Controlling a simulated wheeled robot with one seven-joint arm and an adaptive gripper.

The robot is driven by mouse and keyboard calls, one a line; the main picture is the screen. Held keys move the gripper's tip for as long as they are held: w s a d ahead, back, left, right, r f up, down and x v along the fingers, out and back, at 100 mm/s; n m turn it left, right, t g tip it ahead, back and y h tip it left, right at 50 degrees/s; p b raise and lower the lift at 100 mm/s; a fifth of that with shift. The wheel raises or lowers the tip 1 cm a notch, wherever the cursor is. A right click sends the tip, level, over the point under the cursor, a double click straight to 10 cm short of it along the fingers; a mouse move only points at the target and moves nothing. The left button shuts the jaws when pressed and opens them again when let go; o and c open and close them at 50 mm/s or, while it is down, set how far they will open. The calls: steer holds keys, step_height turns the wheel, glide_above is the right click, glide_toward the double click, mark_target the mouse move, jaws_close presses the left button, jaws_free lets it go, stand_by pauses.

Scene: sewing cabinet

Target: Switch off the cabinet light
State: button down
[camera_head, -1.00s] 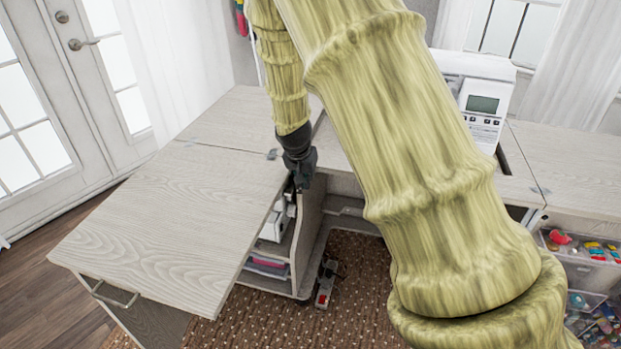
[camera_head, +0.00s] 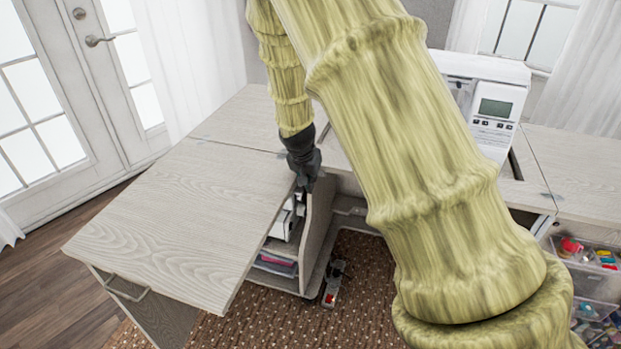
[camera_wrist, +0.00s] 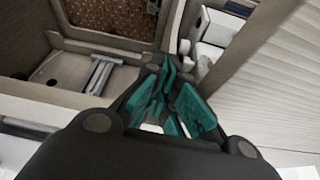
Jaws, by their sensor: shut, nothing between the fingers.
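The sewing cabinet (camera_head: 185,210) has a pale wood-grain top with an open leaf at left and an open compartment below. My gripper (camera_head: 303,186) is shut and empty, pointing down at the inner edge of the leaf, just above the cabinet's upright side panel (camera_head: 318,225). In the wrist view my gripper's teal-padded fingers (camera_wrist: 172,75) are closed together, close to a pale edge and small white items (camera_wrist: 207,55). I cannot tell whether they touch. I cannot make out the cabinet light or its switch; my arm hides much of the cabinet's middle.
A white sewing machine (camera_head: 490,100) stands at the back right. Shelves (camera_head: 275,262) with folded items are under the leaf. A small pedal-like device (camera_head: 333,285) lies on the brown dotted carpet (camera_head: 270,325). Clear bins (camera_head: 590,260) with colourful supplies are at right.

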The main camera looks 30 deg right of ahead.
steer(key=s+a+r+p, duration=0.1)
steer(key=s+a+r, duration=0.3)
steer(key=r, duration=0.5)
steer(key=shift+s+a+r, duration=0.15)
steer(key=shift+s+r, duration=0.05)
steer(key=shift+s, duration=0.55)
steer(key=s+a+f+n+g+y+p, duration=0.1)
steer(key=s+a+f+n+p, duration=0.2)
steer(key=s+f, duration=0.55)
steer(key=s+a+f+n+y+p, duration=0.1)
steer(key=s+a+f+n+p, duration=0.15)
steer(key=s+f, duration=0.6)
steer(key=s+a+f+n+g+p, duration=0.1)
steer(key=s+f, duration=0.3)
steer(key=s, duration=0.6)
steer(key=s+a+f+n+y+p, duration=0.1)
steer(key=s+a+f+n+p, duration=0.2)
steer(key=s, duration=0.7)
step_height(320, 180, down, 2)
steer(key=shift+s+a+f+g+p, duration=0.1)
steer(key=shift+s+a+g+p, duration=0.3)
steer(key=shift+a+p, duration=0.4)
